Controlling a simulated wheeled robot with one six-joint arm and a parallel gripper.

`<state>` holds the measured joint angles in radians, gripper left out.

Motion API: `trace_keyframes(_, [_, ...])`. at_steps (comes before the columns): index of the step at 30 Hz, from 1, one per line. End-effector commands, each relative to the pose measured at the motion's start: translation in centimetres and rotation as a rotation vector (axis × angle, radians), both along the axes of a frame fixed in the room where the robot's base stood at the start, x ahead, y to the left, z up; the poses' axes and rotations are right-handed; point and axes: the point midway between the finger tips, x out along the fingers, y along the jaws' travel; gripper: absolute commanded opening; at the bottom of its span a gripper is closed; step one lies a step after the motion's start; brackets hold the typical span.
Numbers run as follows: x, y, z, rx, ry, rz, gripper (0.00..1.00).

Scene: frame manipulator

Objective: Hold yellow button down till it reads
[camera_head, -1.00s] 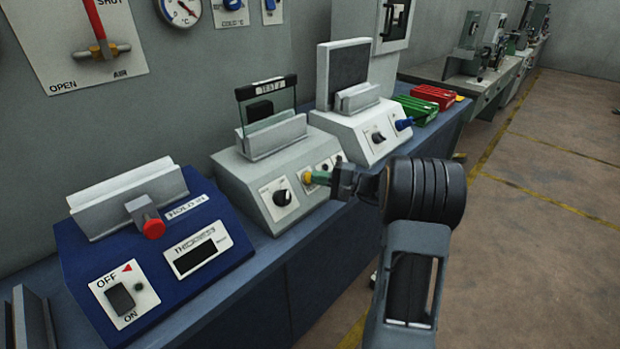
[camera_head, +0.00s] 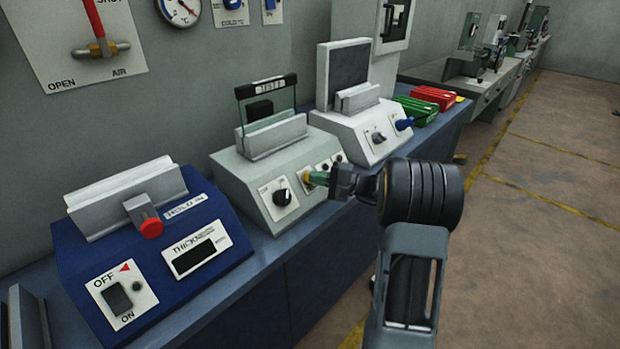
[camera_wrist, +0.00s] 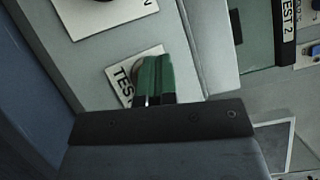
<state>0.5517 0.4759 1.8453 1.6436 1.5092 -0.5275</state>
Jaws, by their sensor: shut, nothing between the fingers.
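The yellow button (camera_head: 307,176) is on the front panel of the middle grey-white test unit (camera_head: 238,178). Only a yellow edge of it shows in the head view. My gripper (camera_head: 317,178) has green fingertips, closed together and empty, and they meet the button from the right. In the wrist view, the green fingertips (camera_wrist: 154,80) are over a white label plate (camera_wrist: 122,75) with partly covered "TES" lettering. They hide the button there. I cannot tell how far the button is pressed. A glass plate (camera_head: 268,112) with a "TEST 2" tag stands in the unit's holder.
A blue thickness unit (camera_head: 75,235) with a red knob (camera_head: 151,228) and a dark display (camera_head: 194,257) stands left. Another white unit (camera_head: 350,135) stands behind right, with green (camera_head: 415,110) and red (camera_head: 434,97) boxes beyond. The floor at right is clear.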

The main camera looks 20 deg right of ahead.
Motion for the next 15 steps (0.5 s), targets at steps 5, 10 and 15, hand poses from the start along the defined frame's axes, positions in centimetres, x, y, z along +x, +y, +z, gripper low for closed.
trace_keyframes(5, [0.16,0.07,-0.18,0.0,0.0,0.0,0.0])
trace_keyframes(10, [0.31,0.13,-0.3,0.0,0.0,0.0,0.0])
trace_keyframes(15, [0.46,0.2,-0.42,-0.001,-0.001,0.0,0.0])
